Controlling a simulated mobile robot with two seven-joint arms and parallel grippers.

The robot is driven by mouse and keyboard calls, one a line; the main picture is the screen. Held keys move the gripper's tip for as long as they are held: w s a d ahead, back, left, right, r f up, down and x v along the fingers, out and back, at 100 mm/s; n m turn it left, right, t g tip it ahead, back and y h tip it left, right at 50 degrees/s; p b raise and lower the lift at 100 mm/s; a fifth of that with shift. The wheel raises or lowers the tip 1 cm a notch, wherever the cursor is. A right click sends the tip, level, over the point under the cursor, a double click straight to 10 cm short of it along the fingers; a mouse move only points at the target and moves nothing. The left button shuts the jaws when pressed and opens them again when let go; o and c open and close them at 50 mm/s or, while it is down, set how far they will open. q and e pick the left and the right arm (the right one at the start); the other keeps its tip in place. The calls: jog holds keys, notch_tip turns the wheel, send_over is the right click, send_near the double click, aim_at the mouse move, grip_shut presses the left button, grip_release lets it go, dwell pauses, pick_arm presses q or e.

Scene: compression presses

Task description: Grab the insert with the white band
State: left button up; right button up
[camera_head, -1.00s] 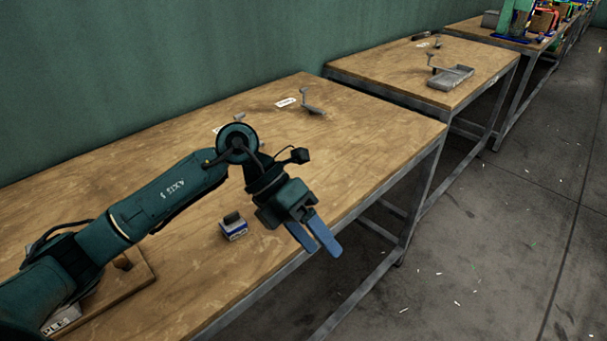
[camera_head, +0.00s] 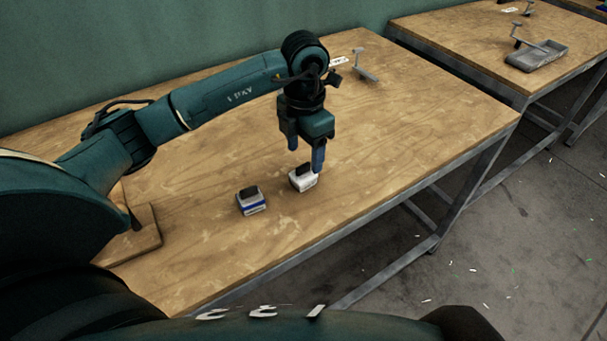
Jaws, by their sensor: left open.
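The insert with the white band (camera_head: 302,181) stands on the wooden table, a small block with a dark top. My left gripper (camera_head: 306,163) is open and points down just above and around it, with one blue finger (camera_head: 318,161) at its right side and the other behind to its left. Whether the fingers touch it I cannot tell. A second insert with a blue band (camera_head: 251,203) stands on the table to the left, apart from the gripper. My right gripper does not show.
A wooden board (camera_head: 144,237) lies at the table's left. A grey metal stand (camera_head: 364,66) stands near the back edge. Another table to the right holds a grey tray (camera_head: 537,56). The table's right part is clear.

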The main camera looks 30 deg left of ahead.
aim_at(303, 165)
pick_arm(q)
jog(key=shift+a+f+p, duration=0.2)
jog(key=shift+f+p, duration=0.25)
jog(key=shift+f, duration=2.3)
jog(key=shift+c, duration=0.3)
jog(key=shift+w+r, duration=0.1)
jog(key=c, duration=1.1)
